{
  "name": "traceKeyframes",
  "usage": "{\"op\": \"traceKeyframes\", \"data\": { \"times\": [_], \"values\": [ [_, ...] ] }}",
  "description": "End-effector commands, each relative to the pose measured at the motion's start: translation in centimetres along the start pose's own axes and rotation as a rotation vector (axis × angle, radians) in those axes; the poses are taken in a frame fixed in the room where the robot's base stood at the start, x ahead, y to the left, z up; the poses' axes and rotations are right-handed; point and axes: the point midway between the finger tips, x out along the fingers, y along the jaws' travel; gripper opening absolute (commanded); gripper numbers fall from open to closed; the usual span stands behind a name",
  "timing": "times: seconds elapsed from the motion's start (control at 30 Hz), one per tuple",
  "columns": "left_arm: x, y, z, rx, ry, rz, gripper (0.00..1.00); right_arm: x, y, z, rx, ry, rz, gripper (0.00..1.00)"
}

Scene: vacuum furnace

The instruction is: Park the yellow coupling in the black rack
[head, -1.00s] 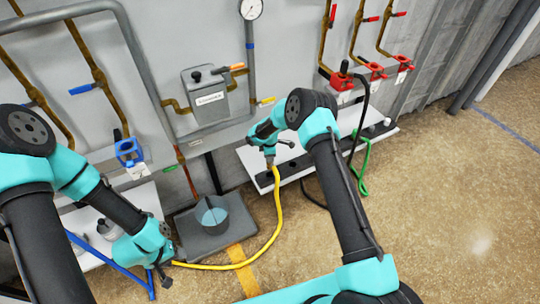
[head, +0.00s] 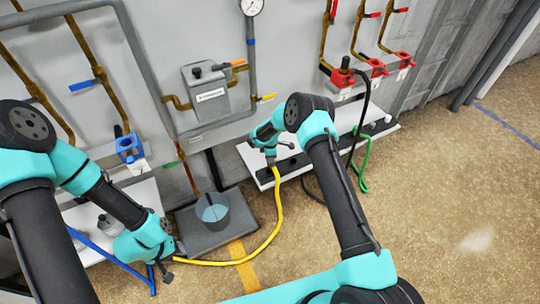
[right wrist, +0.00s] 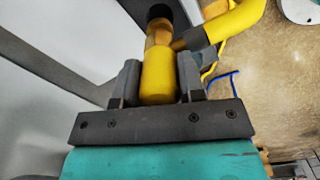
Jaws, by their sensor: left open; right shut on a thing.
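The yellow coupling (right wrist: 160,75) is between the two fingers of my right gripper (right wrist: 160,85) in the right wrist view. Its far end is dark, and the yellow hose (head: 277,215) leaves it from the side. In the head view my right gripper (head: 271,160) is over the black rack (head: 291,164) on the right white shelf, and it mostly hides the coupling. I cannot tell whether the coupling is seated in the rack. My left gripper (head: 165,270) is open, low at the left, near the other end of the yellow hose.
A grey bucket (head: 212,212) stands on a dark floor plate (head: 190,238) between the grippers. A black hose (head: 362,110) and a green hose (head: 365,165) hang at the right shelf. Blue hose (head: 110,255) lies by the left shelf. The right floor is clear.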

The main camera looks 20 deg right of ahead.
Motion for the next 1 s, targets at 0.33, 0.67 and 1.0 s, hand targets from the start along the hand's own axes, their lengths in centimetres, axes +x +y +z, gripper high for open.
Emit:
{"op": "traceKeyframes", "data": {
  "times": [0.33,0.67,1.0],
  "values": [
    [0.0,0.0,0.0,0.000,0.000,0.000,0.49,1.4,0.0,0.0,0.000,0.000,0.001,0.05],
    [0.0,0.0,0.0,0.000,0.000,0.000,0.49,2.6,0.0,0.0,0.000,0.000,0.001,0.05],
    [0.0,0.0,0.0,0.000,0.000,0.000,0.49,3.9,0.0,0.0,0.000,0.000,0.000,0.05]
  ]
}}
